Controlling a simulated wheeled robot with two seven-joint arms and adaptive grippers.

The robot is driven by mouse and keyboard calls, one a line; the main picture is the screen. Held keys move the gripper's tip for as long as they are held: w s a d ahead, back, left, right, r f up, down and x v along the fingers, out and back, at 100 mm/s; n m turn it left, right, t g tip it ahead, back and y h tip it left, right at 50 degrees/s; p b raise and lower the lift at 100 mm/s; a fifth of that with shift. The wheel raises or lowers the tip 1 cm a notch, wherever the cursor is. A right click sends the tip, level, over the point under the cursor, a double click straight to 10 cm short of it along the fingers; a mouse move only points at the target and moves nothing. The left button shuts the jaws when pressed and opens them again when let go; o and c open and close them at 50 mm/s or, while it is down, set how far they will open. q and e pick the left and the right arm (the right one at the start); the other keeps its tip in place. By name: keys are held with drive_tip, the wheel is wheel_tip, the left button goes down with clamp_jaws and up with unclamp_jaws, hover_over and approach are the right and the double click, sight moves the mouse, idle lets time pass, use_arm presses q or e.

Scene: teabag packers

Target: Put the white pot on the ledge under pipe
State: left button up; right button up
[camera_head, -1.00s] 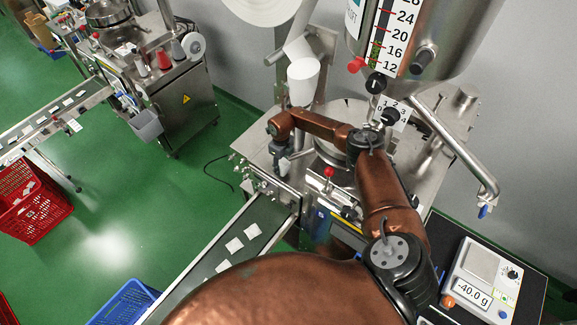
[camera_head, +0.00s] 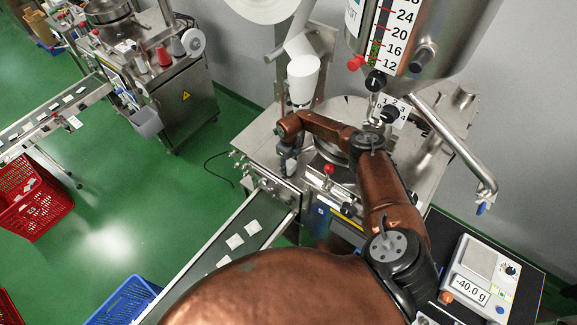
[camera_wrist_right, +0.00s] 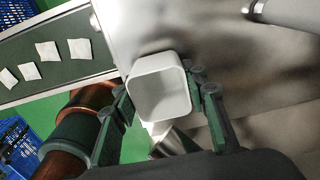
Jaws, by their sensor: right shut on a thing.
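The white pot (camera_wrist_right: 160,90) is a hollow, rounded-square vessel. In the right wrist view it sits between the dark green fingers of my right gripper (camera_wrist_right: 163,102), which is shut on it, with its open side facing the camera. In the head view my right gripper (camera_head: 289,158) hangs at the left edge of the steel machine, and the pot cannot be clearly made out there. A slanting steel pipe (camera_head: 455,147) with a blue tip runs down at the right of the machine. Which surface is the ledge is not clear. My left gripper is not in view.
A conveyor (camera_head: 208,258) with white teabags runs down-left from the machine. A steel hopper (camera_head: 450,35) hangs above. A white cylinder (camera_head: 303,78) stands behind my gripper. A scale (camera_head: 480,275) is at lower right. Green floor lies left.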

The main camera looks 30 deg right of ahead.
drive_tip(key=o, duration=1.1)
drive_tip(key=shift+c, duration=0.2)
drive_tip(key=shift+r, duration=0.1)
wheel_tip(320, 180, up, 6)
drive_tip(key=p, duration=0.5)
drive_tip(key=shift+r, duration=0.25)
wheel_tip(320, 180, up, 7)
drive_tip(key=shift+f, duration=0.2)
